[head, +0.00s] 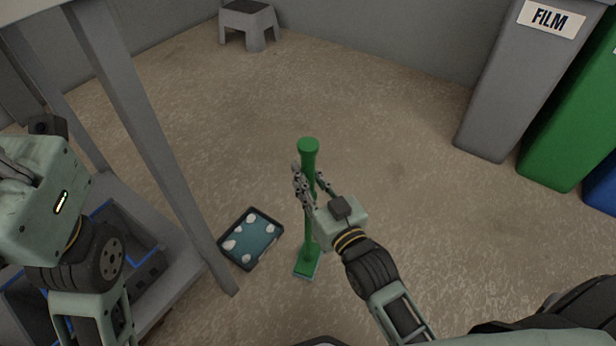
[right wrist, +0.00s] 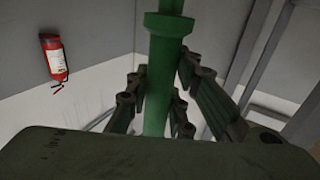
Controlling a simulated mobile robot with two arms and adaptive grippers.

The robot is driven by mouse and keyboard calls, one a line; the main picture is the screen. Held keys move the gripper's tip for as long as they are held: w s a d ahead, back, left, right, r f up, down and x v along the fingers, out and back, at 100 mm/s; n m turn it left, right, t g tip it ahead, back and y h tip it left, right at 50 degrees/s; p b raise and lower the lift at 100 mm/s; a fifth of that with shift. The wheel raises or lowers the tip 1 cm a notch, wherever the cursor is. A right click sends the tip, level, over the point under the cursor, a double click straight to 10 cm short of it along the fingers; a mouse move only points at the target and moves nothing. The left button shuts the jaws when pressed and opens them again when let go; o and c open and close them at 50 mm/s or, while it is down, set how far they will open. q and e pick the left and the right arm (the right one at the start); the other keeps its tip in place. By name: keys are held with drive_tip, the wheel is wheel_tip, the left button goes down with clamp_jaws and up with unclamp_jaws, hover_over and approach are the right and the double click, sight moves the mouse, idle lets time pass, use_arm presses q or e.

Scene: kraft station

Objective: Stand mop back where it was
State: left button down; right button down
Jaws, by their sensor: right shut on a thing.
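The green mop (head: 308,228) stands about upright in the head view, its capped handle end up and its flat green foot at or near the floor. I cannot tell whether the foot touches the floor. My right gripper (head: 312,184) is shut on the upper handle, just below the cap. In the right wrist view the fingers (right wrist: 156,100) sit on both sides of the green handle (right wrist: 160,75), under its collar. My left arm shows at the left edge of the head view; its fingers (head: 12,170) are only partly in frame.
A dark tray with a teal inside and pale pieces (head: 251,240) lies on the floor just left of the mop's foot. A grey table leg (head: 150,130) stands further left. Grey FILM (head: 520,80) and green (head: 575,120) bins stand at right, a step stool (head: 247,25) at back. The middle floor is clear.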

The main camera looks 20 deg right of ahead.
drive_tip(key=c, duration=1.5)
unclamp_jaws()
drive_tip(key=shift+o, duration=0.2)
drive_tip(key=shift+f, duration=0.1)
drive_tip(key=s+d, duration=0.2)
drive_tip(key=s, duration=0.9)
drive_tip(key=shift+s, duration=0.4)
drive_tip(key=shift+s, duration=0.1)
